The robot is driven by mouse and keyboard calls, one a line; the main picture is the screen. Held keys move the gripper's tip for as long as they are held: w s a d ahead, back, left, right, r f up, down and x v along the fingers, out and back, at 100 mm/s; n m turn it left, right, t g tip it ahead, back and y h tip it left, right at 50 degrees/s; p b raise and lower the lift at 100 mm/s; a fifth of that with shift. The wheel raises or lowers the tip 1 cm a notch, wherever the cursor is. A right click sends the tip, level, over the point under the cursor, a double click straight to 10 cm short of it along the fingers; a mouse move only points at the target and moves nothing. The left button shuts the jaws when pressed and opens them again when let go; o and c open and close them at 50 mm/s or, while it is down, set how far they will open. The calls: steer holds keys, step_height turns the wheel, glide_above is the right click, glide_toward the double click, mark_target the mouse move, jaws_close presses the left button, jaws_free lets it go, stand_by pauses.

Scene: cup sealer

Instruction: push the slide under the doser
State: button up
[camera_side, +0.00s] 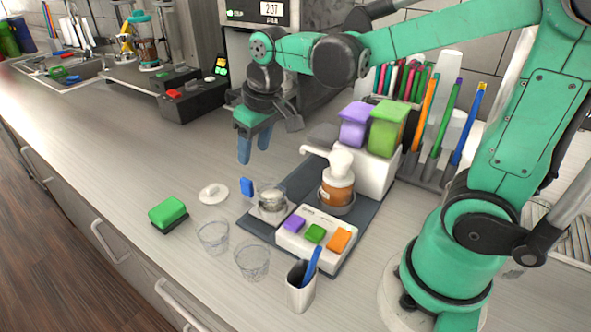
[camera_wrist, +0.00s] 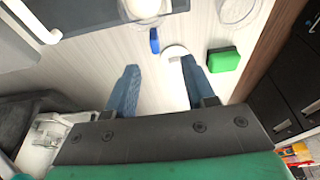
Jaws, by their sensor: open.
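The slide shows as a small carriage with an upright blue tab (camera_side: 247,187) at its left end, and a clear cup (camera_side: 271,199) sits on it. The blue tab (camera_wrist: 154,41) also shows in the wrist view. The doser appears to be the pump bottle (camera_side: 338,187) with orange-brown contents and a white top, to the right of the cup. The cup is beside the doser, not under it. My gripper (camera_side: 254,147) is open and empty, above and behind the blue tab in the side view. In the wrist view the tab lies just beyond and between my blue fingertips (camera_wrist: 158,64).
A white round lid (camera_side: 214,193) and a green block (camera_side: 168,212) lie left of the tab. Two clear cups (camera_side: 213,237) stand in front.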

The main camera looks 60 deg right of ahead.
mark_target(246, 180)
steer(key=w+f+g, duration=0.1)
steer(key=w+f, duration=0.1)
steer(key=w+d+f+g, duration=0.1)
steer(key=w+f+g, duration=0.1)
steer(key=f, duration=0.1)
steer(key=shift+w+d, duration=0.1)
steer(key=shift+w, duration=0.1)
steer(key=shift+f, duration=2.85)
jaws_close()
